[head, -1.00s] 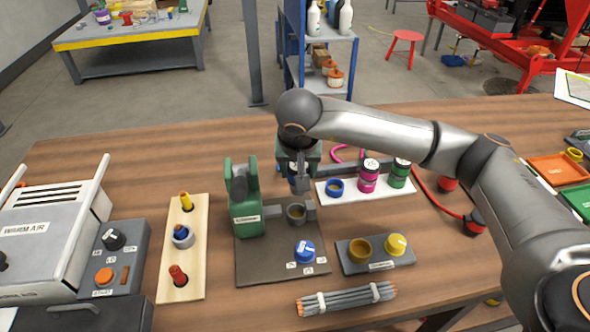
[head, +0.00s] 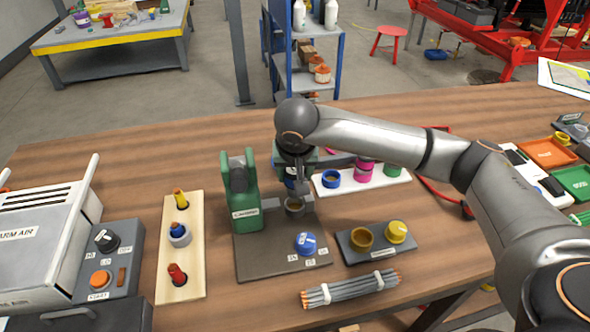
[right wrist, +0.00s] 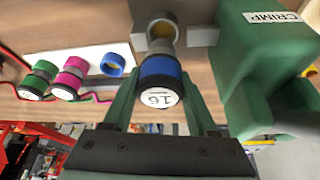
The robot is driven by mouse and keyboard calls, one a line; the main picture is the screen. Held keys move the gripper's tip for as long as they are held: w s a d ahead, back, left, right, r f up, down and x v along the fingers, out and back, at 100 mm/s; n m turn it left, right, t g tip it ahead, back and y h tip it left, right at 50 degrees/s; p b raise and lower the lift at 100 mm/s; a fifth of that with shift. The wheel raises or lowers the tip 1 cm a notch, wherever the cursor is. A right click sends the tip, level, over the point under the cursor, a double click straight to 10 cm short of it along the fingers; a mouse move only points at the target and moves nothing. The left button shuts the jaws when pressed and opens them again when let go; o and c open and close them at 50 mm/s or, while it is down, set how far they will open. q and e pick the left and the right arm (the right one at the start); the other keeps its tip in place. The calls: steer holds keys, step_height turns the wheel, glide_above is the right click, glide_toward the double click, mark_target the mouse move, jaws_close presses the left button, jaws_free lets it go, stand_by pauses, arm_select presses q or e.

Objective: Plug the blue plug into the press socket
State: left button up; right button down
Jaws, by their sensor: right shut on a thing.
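My right gripper (head: 297,190) is shut on the blue plug (right wrist: 160,72), whose white cap is marked 16 in the right wrist view. The plug's grey front end points at the press socket (right wrist: 161,30), a grey cup with a yellowish inside. The plug is at or just above the socket's mouth; I cannot tell whether it has entered. In the head view the socket (head: 294,207) stands on the dark press base (head: 262,264), beside the green press (head: 240,195), and the gripper mostly hides the plug. My left gripper is not in view.
A white rack (head: 398,178) holds an empty blue ring, a magenta plug and a partly hidden green plug. A blue dial (head: 305,243) sits in front of the socket. A wooden strip (head: 180,262) stands left, a two-cup block (head: 383,256) right, and a rod bundle (head: 350,290) in front.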

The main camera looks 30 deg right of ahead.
step_height(320, 180, down, 2)
steer(key=shift+f+b, duration=0.1)
steer(key=shift+b, duration=0.4)
steer(key=shift+r, duration=0.2)
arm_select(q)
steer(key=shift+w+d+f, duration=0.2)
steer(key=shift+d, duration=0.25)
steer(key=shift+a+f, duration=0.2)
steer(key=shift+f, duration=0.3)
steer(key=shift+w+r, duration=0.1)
arm_select(e)
steer(key=shift+f, duration=0.1)
arm_select(q)
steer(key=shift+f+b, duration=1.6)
steer(key=shift+b, duration=0.15)
arm_select(e)
steer(key=shift+f, duration=1.65)
